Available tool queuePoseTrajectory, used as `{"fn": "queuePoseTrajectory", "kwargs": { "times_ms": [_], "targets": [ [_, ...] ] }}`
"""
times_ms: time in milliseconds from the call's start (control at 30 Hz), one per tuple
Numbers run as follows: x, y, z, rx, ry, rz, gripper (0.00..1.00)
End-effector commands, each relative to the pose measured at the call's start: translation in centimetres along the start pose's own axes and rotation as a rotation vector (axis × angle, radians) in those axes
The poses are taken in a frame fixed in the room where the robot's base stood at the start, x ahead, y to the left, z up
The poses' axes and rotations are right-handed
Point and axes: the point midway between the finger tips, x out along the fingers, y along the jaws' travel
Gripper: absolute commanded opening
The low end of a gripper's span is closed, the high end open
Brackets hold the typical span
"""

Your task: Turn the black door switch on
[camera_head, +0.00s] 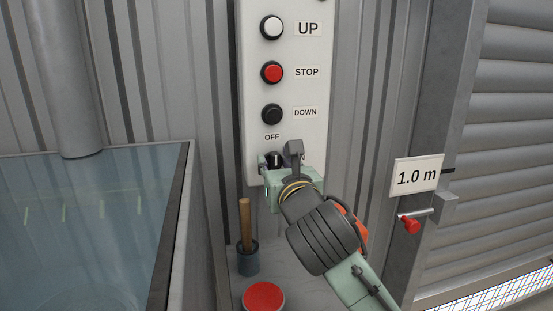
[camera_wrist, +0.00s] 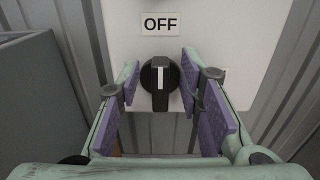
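The black door switch (camera_wrist: 160,83) is a round rotary knob with a white line on its handle. In the wrist view its handle stands upright, with the line pointing up at the OFF label (camera_wrist: 160,23). In the head view the switch (camera_head: 276,158) sits at the bottom of the white control panel (camera_head: 249,100), partly hidden by my gripper. My gripper (camera_wrist: 158,92) is open, its purple-padded fingers on either side of the switch with gaps to the handle. Whether the fingertips touch the panel cannot be told.
Above the switch are a white UP button (camera_head: 272,27), a red STOP button (camera_head: 272,72) and a black DOWN button (camera_head: 272,114). A water tank (camera_head: 176,225) stands at left. A wooden-handled tool (camera_head: 245,222) is below the panel. A red-handled latch (camera_head: 411,226) is at right.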

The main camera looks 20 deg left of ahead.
Motion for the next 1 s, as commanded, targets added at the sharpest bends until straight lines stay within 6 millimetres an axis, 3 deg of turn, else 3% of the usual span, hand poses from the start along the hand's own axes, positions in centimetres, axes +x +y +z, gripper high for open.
{"fn": "queuePoseTrajectory", "kwargs": {
  "times_ms": [200, 700, 1000],
  "targets": [
    [0.02, -0.02, 0.0, 0.0, 0.0, 0.0, 0.33],
    [-0.01, -0.04, 0.03, 0.0, -0.001, -0.001, 0.0],
    [-0.01, -0.04, 0.03, 0.002, -0.001, -0.001, 0.0]
  ]
}}
